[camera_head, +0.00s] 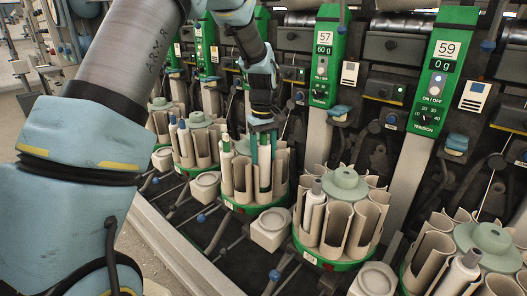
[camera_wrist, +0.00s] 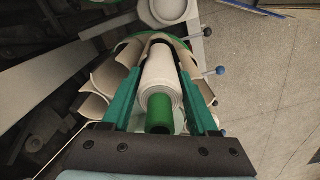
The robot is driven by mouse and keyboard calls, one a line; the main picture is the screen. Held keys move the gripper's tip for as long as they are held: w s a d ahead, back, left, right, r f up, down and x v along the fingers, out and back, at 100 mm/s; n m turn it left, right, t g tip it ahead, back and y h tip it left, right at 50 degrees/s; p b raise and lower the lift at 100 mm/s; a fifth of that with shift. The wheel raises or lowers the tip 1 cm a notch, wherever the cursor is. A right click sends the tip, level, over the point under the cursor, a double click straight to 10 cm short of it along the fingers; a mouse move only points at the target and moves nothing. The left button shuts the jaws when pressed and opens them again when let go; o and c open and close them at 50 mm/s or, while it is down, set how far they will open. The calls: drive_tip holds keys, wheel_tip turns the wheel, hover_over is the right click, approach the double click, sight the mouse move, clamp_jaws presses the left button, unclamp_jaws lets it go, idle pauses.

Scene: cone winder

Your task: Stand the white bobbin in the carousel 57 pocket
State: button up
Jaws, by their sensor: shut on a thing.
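The white bobbin (camera_wrist: 160,75), with a green core end (camera_wrist: 160,114) facing the wrist camera, lies between the two fingers of my gripper (camera_wrist: 166,52). My gripper is shut on it. In the head view my gripper (camera_head: 264,168) points down into a carousel with a green base (camera_head: 254,207), below and left of the green 57 panel (camera_head: 323,62). Beige pocket walls (camera_head: 243,176) surround the fingers. The wrist view shows a curved pocket wall (camera_wrist: 105,72) beside the bobbin. The bobbin's lower end is hidden, so I cannot tell whether it touches the pocket floor.
Another white bobbin (camera_head: 226,160) stands at the carousel's left side. A second carousel (camera_head: 340,215) is to the right, and another (camera_head: 488,237) is at the lower right. The 59 panel (camera_head: 436,75) is at the upper right. Thin rods with blue knobs (camera_head: 274,275) stick out in front.

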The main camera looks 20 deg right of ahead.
drive_tip(key=o, duration=1.3)
drive_tip(key=shift+r, duration=0.1)
wheel_tip(320, 180, up, 11)
drive_tip(key=shift+f+b, duration=0.2)
drive_tip(key=shift+b, duration=0.5)
drive_tip(key=s+a+f+m, duration=0.1)
drive_tip(key=a+f, duration=0.1)
drive_tip(key=a, duration=0.8)
drive_tip(key=s+a+f, duration=0.1)
drive_tip(key=a, duration=0.9)
drive_tip(key=shift+m+t, duration=0.6)
drive_tip(key=shift+t, duration=0.2)
drive_tip(key=s+a+f, duration=0.1)
drive_tip(key=s+a, duration=0.2)
drive_tip(key=a, duration=0.1)
drive_tip(key=s+a+f, duration=0.1)
drive_tip(key=s+a, duration=0.2)
drive_tip(key=a, duration=0.1)
drive_tip(key=s+a+f+p, duration=0.1)
drive_tip(key=s+a, duration=0.3)
drive_tip(key=shift+a+f, duration=0.3)
drive_tip(key=shift+f, duration=0.05)
